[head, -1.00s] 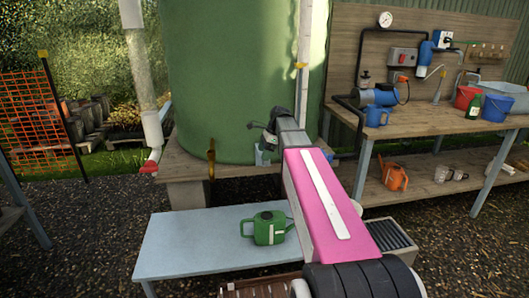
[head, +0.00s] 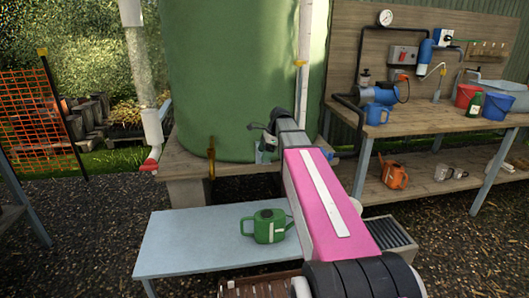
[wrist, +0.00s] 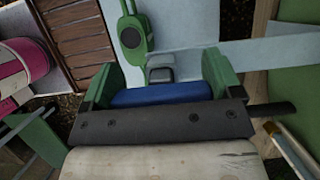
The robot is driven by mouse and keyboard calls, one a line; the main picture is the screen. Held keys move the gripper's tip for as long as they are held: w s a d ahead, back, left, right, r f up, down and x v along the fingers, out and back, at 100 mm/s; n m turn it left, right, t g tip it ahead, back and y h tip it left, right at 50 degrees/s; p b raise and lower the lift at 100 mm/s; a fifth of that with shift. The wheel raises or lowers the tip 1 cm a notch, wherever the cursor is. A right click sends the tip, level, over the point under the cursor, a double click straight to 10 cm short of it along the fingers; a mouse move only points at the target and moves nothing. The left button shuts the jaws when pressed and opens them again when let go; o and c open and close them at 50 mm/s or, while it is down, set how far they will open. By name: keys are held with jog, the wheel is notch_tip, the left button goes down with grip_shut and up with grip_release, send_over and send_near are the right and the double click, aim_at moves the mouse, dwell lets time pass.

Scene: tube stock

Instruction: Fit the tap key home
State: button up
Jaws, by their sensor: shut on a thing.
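My gripper (wrist: 160,72) has green fingers on either side of a blue bar (wrist: 160,95) with a grey block (wrist: 160,68) at its far side. The fingers are shut on this piece, which appears to be the tap key. In the head view my gripper (head: 264,146) is small and partly hidden by my arm, in front of the green tank (head: 240,75). I cannot make out the tap that the key fits, nor whether the key touches anything.
A green watering can (head: 268,227) stands on the pale blue bench (head: 180,240) below my arm; it also shows in the wrist view (wrist: 130,38). A brass-coloured upright piece (head: 211,160) stands by the tank. A workbench (head: 430,125) holds buckets and a pump at right.

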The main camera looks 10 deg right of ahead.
dwell(0.4)
jog(key=o, duration=0.8)
jog(key=shift+c, duration=0.2)
jog(key=v, duration=1)
jog(key=shift+d+r, duration=0.25)
jog(key=shift+r, duration=0.1)
jog(key=shift+s, duration=0.15)
